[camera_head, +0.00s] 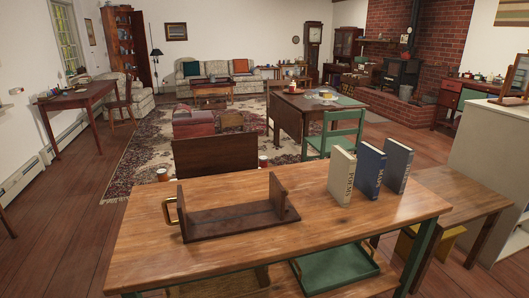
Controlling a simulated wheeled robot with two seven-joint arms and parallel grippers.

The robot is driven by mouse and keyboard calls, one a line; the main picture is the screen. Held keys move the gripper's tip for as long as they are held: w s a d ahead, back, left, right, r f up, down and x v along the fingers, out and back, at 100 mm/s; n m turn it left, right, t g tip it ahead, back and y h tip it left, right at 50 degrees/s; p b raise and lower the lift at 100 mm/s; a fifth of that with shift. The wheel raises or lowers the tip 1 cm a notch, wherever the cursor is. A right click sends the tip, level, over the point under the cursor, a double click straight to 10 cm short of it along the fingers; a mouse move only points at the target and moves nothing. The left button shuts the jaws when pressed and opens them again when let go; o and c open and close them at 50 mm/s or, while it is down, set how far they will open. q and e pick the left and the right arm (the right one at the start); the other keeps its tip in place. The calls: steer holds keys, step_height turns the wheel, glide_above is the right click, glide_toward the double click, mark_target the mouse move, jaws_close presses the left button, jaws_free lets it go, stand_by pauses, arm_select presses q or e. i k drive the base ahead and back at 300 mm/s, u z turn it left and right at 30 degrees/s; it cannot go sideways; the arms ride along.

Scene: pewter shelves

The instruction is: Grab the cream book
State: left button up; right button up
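The cream book (341,176) stands upright on the right part of the wooden table top (300,238). It has dark lettering on its spine. A dark blue book (369,171) stands upright just right of it, with a small gap between them. A grey-blue book (397,166) stands at the right end of the row. Neither of my grippers is in view.
A dark wooden book rack (232,218) with upright ends and a brass handle (171,209) sits on the table, left of the books. Clear table lies between them and along the front. A green tray (335,270) sits below. A green chair (343,132) stands behind.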

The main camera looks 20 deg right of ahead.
mark_target(343, 164)
steer(key=z, duration=0.55)
steer(key=k, duration=0.6)
steer(key=z, duration=0.95)
steer(key=i, duration=0.7)
steer(key=u, duration=0.05)
